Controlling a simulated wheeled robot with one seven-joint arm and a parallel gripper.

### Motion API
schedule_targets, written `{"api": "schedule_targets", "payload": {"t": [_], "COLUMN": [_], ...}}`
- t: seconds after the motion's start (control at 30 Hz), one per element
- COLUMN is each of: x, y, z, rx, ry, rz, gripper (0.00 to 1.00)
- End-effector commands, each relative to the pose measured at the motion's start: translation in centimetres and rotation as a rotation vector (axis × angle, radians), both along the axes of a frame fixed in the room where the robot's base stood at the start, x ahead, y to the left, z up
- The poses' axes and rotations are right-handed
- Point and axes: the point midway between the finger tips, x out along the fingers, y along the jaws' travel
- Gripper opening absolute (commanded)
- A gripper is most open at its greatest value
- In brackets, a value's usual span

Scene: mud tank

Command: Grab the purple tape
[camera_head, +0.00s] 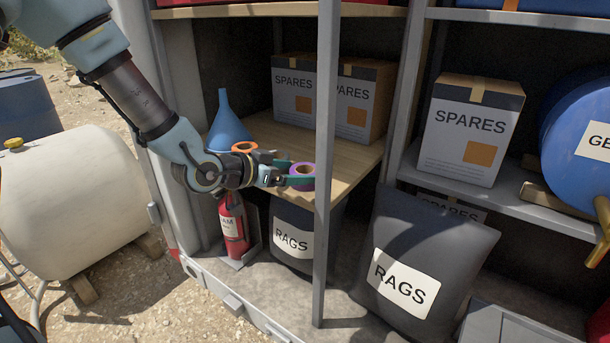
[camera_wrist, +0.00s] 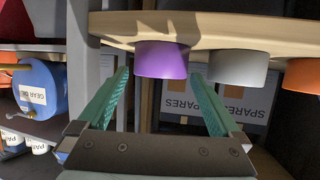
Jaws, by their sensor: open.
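The purple tape (camera_head: 311,174) is a small roll near the front edge of the wooden shelf, partly behind the grey post. In the wrist view the purple tape (camera_wrist: 161,60) shows in the gap between my fingertips. My gripper (camera_head: 289,173) reaches in from the left at shelf height, with its green fingers at the roll. My gripper (camera_wrist: 160,77) is open in the wrist view, one finger to each side of the tape. I cannot tell whether either finger touches it.
A grey tape (camera_wrist: 238,67) sits close beside the purple one, beyond one finger. An orange tape (camera_head: 244,147) and a blue funnel (camera_head: 228,130) stand on the wooden shelf (camera_head: 350,157). The upright grey post (camera_head: 326,230) is just right of the tape. SPARES boxes (camera_head: 293,92) are behind.

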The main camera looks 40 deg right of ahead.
Motion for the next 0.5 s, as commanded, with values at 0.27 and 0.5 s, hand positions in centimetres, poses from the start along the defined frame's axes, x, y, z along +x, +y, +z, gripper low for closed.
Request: {"api": "schedule_targets", "payload": {"t": [0.27, 0.5], "x": [0.1, 0.1], "y": [-3.1, -3.5], "z": [-1.4, -1.6], "rx": [0.001, 0.001], "ry": [0.001, 0.000], "rz": [-0.001, 0.001], "gripper": [1.00, 1.00]}}
